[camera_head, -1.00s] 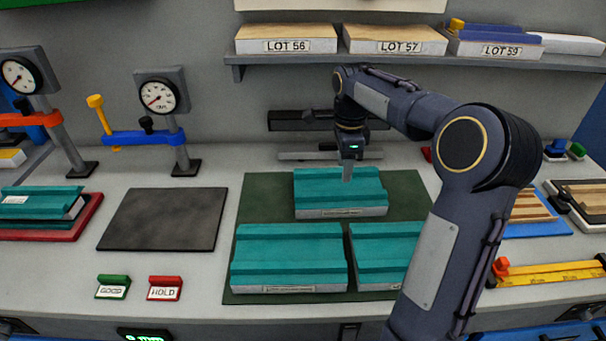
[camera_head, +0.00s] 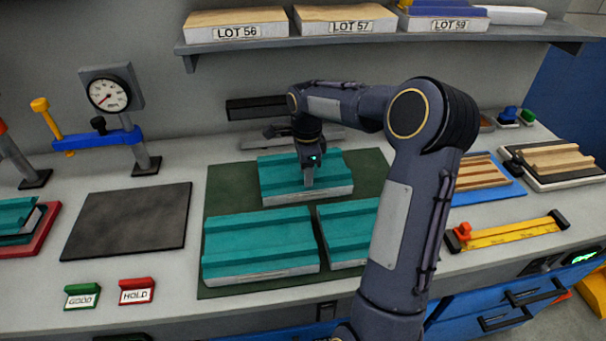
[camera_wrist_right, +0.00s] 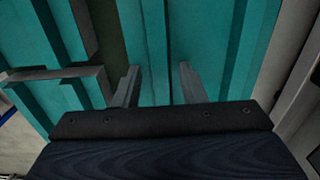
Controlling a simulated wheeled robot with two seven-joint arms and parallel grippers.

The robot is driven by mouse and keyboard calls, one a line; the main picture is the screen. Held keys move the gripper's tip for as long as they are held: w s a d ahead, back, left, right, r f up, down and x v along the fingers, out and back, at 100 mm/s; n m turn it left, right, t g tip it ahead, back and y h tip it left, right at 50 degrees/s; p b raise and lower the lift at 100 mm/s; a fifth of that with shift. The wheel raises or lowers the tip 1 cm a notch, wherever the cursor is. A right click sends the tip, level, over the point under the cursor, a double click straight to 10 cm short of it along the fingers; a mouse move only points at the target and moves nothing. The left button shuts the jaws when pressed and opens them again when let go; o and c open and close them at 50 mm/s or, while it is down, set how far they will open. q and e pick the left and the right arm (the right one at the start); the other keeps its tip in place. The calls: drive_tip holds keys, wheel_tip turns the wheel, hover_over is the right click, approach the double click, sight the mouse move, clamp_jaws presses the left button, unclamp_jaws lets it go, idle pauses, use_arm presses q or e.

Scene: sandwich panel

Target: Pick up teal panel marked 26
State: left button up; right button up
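Three teal panels with raised ribs and pale edges lie on a dark green mat (camera_head: 376,166). They are the back panel (camera_head: 278,180), the front left panel (camera_head: 258,245) and the front right panel (camera_head: 345,225). Any number on them is too small to read. My right gripper (camera_head: 308,183) points down at the middle of the back panel. In the right wrist view its two fingers (camera_wrist_right: 157,88) stand apart on either side of a teal rib (camera_wrist_right: 155,45). I cannot tell whether they touch it. My left gripper is out of view.
A bare dark pad (camera_head: 128,222) lies left of the mat. Green GOOD (camera_head: 82,296) and red HOLD (camera_head: 137,291) markers stand in front. A gauge stand (camera_head: 112,95) is behind. A shelf (camera_head: 225,50) with labelled lots overhangs the back. A yellow rule (camera_head: 505,235) lies right.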

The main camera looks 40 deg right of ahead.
clamp_jaws()
drive_tip(key=shift+r, duration=0.1)
